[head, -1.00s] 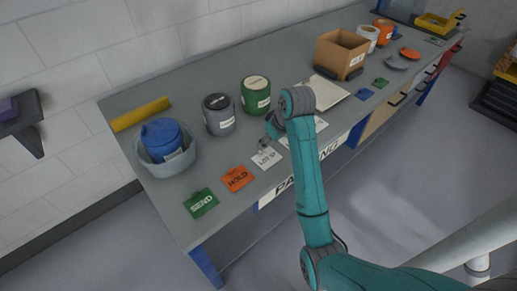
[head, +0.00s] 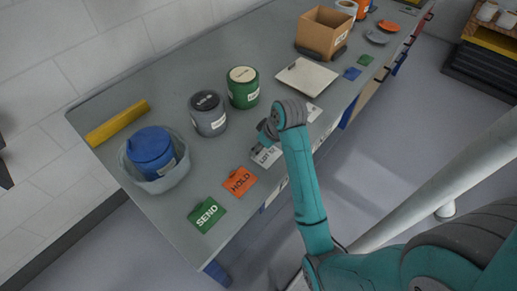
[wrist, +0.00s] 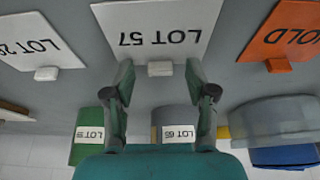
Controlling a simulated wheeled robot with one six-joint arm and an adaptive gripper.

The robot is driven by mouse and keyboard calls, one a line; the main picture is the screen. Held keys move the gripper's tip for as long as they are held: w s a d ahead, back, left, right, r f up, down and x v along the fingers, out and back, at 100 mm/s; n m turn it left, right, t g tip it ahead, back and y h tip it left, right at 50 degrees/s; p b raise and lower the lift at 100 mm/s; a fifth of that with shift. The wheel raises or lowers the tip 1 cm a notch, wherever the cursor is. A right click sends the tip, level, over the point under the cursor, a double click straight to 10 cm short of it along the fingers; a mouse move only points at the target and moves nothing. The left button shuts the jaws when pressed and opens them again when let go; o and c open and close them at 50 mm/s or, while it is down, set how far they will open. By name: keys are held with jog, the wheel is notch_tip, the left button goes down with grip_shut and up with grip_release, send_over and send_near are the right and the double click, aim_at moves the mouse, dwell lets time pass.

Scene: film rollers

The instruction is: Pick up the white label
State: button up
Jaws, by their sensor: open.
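The white label (head: 268,156) marked LOT lies flat on the grey bench, beside the orange HOLD label, partly hidden by my gripper. In the wrist view it reads LOT 57 (wrist: 160,22), upside down, with a small pale tab (wrist: 160,69) on its near edge. My gripper (wrist: 160,78) is open and empty, one finger on each side of the tab. In the head view my gripper (head: 256,149) is small, at the label's edge. Whether the fingers touch the label or tab I cannot tell.
An orange HOLD label (head: 240,181) and a green SEND label (head: 207,214) lie to the left. Another white LOT label (wrist: 38,40) lies on the other side. A grey can (head: 208,114), a green can (head: 243,90) and a tub (head: 158,178) stand behind.

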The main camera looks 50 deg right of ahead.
jog(key=shift+c, duration=0.2)
jog(key=shift+f, duration=0.1)
jog(key=c, duration=0.8)
jog(key=shift+c, duration=0.2)
